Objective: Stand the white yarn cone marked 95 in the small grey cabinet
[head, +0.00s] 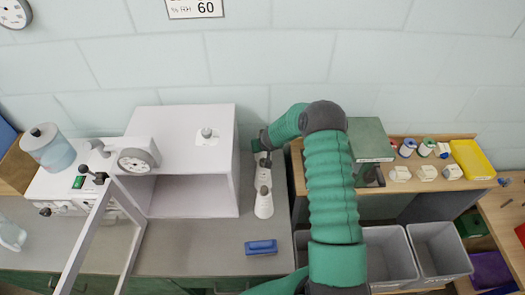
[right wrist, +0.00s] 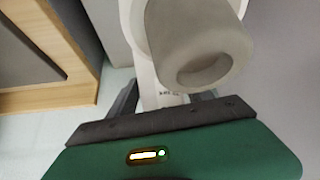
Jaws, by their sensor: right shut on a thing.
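The small grey cabinet (head: 185,120) stands on the counter at left of centre. Its framed door (head: 98,240) is swung open toward me, and the visible inside is empty. My right gripper (head: 263,146) is just right of the cabinet, low at the back of the counter. It is shut on a white piece with small dark print (right wrist: 165,94), too small to read for certain. A pale tapered, rounded part (right wrist: 205,50) stands close in front of it in the wrist view. I cannot tell whether the held piece is the cone marked 95. My left gripper is out of view.
A blue block (head: 261,247) sits nearer. The wooden shelf (head: 299,170) at right holds small white pieces (head: 426,172) and a yellow tray (head: 472,160). Grey bins (head: 440,250) stand below.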

